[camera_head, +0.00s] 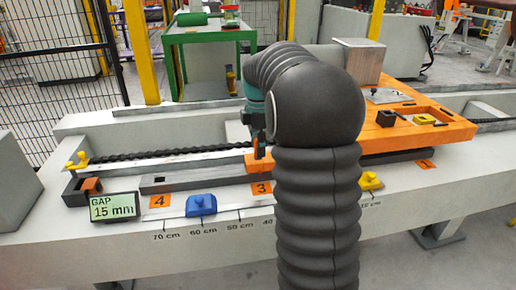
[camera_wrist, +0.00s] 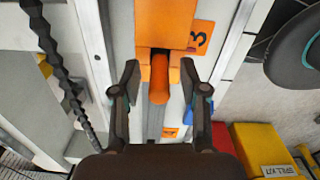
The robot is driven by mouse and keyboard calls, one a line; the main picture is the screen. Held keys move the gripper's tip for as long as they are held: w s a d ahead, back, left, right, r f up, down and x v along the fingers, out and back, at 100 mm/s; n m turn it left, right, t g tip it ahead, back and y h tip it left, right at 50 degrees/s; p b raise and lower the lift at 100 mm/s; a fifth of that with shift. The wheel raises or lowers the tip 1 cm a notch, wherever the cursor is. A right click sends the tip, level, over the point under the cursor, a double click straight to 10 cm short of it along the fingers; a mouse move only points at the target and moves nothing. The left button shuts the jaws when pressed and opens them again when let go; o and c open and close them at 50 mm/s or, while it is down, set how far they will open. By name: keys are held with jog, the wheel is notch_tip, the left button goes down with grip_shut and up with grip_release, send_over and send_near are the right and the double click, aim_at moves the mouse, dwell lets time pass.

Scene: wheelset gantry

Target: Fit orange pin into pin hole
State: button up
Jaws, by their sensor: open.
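The orange pin (camera_wrist: 159,80) shows in the wrist view as a rounded rod standing at the near edge of an orange block (camera_wrist: 165,22). My gripper (camera_wrist: 160,72) is open, with one finger on each side of the pin and a visible gap to both. In the head view my gripper (camera_head: 257,128) is over the orange block (camera_head: 257,163) near the label 3, partly hidden by my arm. The pin hole cannot be made out in either view. I cannot tell whether the pin sits in the block.
A grey rail (camera_head: 195,180) runs left from the orange block. A blue knob (camera_head: 201,205), a yellow knob (camera_head: 370,182) and a "GAP 15 mm" display (camera_head: 114,207) stand along the front ledge. A large orange platform (camera_head: 425,132) lies to the right.

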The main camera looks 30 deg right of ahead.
notch_tip(320, 180, up, 11)
jog(key=shift+s+f+p, duration=0.1)
jog(key=shift+p, duration=0.7)
jog(key=s+a+f+m+t, duration=0.1)
jog(key=s+a+m+t, duration=0.1)
jog(key=s+a+m, duration=0.65)
jog(key=s+a+f+m+t, duration=0.1)
jog(key=s+a+m+t, duration=0.3)
jog(key=s, duration=0.8)
jog(key=s+a+f+m, duration=0.4)
jog(key=s+f, duration=0.1)
jog(key=s, duration=0.2)
jog(key=shift+s+f, duration=0.2)
jog(key=shift+f, duration=0.15)
jog(key=shift+r, duration=0.3)
